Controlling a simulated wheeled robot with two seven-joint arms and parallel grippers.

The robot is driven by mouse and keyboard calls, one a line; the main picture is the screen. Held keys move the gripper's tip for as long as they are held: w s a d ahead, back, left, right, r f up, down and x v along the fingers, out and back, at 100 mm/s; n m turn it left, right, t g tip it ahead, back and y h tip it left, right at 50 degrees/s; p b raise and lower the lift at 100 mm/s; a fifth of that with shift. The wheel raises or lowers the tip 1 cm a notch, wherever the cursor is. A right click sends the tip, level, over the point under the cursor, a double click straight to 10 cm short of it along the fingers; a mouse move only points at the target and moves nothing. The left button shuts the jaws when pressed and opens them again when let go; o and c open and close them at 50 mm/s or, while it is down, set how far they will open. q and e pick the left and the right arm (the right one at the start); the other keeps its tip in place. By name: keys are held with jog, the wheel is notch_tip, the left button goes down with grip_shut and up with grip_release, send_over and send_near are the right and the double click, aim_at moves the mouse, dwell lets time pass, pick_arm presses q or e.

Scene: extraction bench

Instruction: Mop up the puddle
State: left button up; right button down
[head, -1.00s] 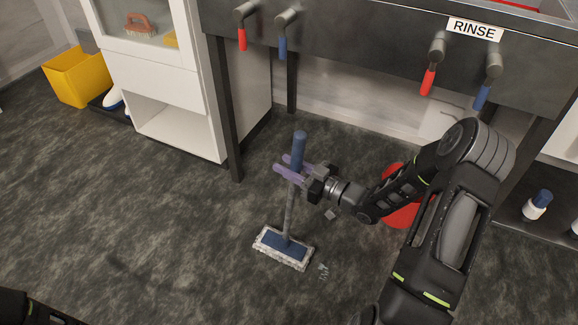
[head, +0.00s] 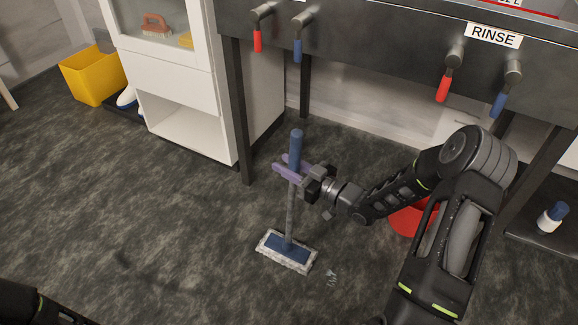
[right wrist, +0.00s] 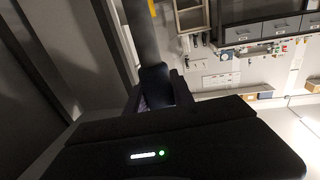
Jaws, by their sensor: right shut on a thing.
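A mop (head: 289,215) stands nearly upright on the dark floor, with a blue handle top, a grey pole and a flat blue head with a pale fringed pad (head: 287,252). My right gripper (head: 293,171), with purple fingers, is shut on the mop's handle just below the blue grip. In the right wrist view the handle (right wrist: 153,75) runs up from between the jaws. A small pale, glinting patch (head: 332,278) lies on the floor right of the mop head; I cannot tell if it is the puddle. My left gripper is not in view; only a bit of my left arm shows.
A sink bench (head: 390,62) with red and blue taps stands behind, on dark legs. A white cabinet (head: 190,95) and a yellow bin (head: 92,76) are at back left. A red round object (head: 408,222) is behind my right arm. Floor at left is clear.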

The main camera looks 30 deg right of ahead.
jog(key=shift+w+a+r, duration=0.1)
jog(key=shift+a+b+x, duration=0.25)
jog(key=shift+b+x, duration=0.45)
jog(key=shift+x, duration=1.1)
jog(key=shift+s+d, duration=0.1)
jog(key=shift+s, duration=0.1)
jog(key=shift+d+f+v, duration=0.15)
jog(key=shift+f+v, duration=0.05)
jog(key=shift+v, duration=0.75)
jog(key=shift+d+f+v, duration=0.1)
jog(key=shift+f+v, duration=0.05)
jog(key=shift+v, duration=0.8)
jog(key=shift+w, duration=0.15)
jog(key=shift+p, duration=0.3)
jog(key=shift+d+p+v, duration=0.25)
jog(key=shift+p+v, duration=0.1)
jog(key=shift+v, duration=1.65)
jog(key=shift+w, duration=0.1)
